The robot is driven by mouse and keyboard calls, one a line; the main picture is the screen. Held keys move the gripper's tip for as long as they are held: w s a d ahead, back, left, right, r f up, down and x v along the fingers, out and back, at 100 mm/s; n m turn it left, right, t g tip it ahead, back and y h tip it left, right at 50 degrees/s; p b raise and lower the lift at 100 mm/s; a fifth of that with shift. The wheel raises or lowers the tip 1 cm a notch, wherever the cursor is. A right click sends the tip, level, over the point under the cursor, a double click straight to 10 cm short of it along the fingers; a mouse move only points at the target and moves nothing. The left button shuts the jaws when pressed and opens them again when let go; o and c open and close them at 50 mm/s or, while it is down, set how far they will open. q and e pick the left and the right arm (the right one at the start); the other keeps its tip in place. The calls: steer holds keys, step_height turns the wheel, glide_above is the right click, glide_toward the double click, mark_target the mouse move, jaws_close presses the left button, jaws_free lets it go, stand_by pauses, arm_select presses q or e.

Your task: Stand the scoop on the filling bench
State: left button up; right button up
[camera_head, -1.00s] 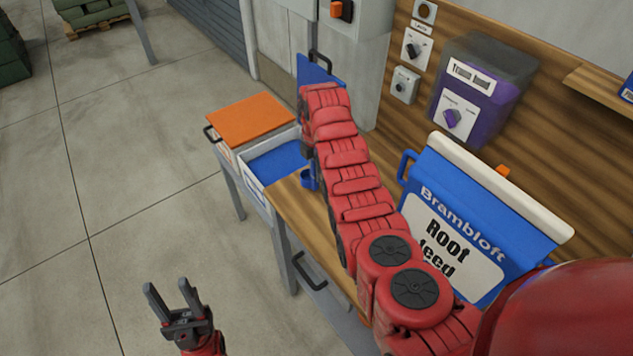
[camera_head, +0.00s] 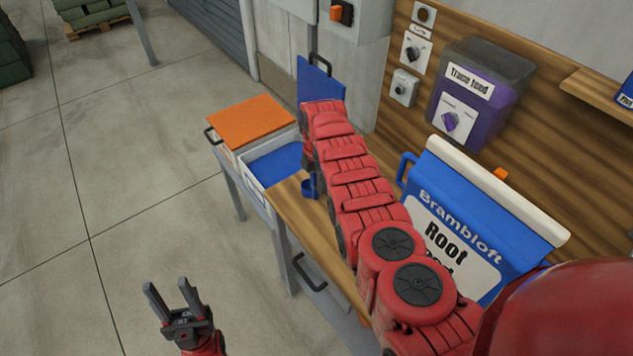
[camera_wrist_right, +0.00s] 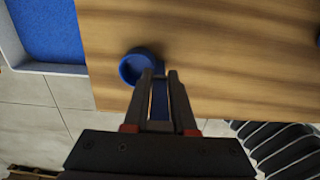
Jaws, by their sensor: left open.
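The blue scoop shows its round cup (camera_head: 309,188) at the left end of the wooden filling bench (camera_head: 291,207). In the right wrist view the cup (camera_wrist_right: 140,66) is over the bench's wood, close to its edge. My right gripper (camera_wrist_right: 160,82) is shut on the scoop, with the blue handle between its fingers. I cannot tell whether the scoop touches the bench. In the head view my right arm mostly hides that gripper. My left gripper (camera_head: 174,298) is open and empty over the floor, away from the bench.
A white bin with a blue inside (camera_head: 277,163) and an orange-lidded box (camera_head: 248,121) adjoin the bench's left end. A blue Brambloft Root feed bag (camera_head: 475,215) stands on the bench to the right. A purple Trace feed hopper (camera_head: 478,95) hangs on the wall.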

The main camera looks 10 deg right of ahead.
steer(key=o, duration=0.3)
steer(key=shift+r, duration=0.1)
steer(key=shift+r, duration=0.1)
step_height(320, 180, up, 9)
steer(key=b, duration=0.3)
steer(key=shift+a+r+p, duration=0.1)
steer(key=shift+r+p, duration=0.5)
steer(key=shift+r, duration=0.9)
steer(key=shift+f, duration=0.1)
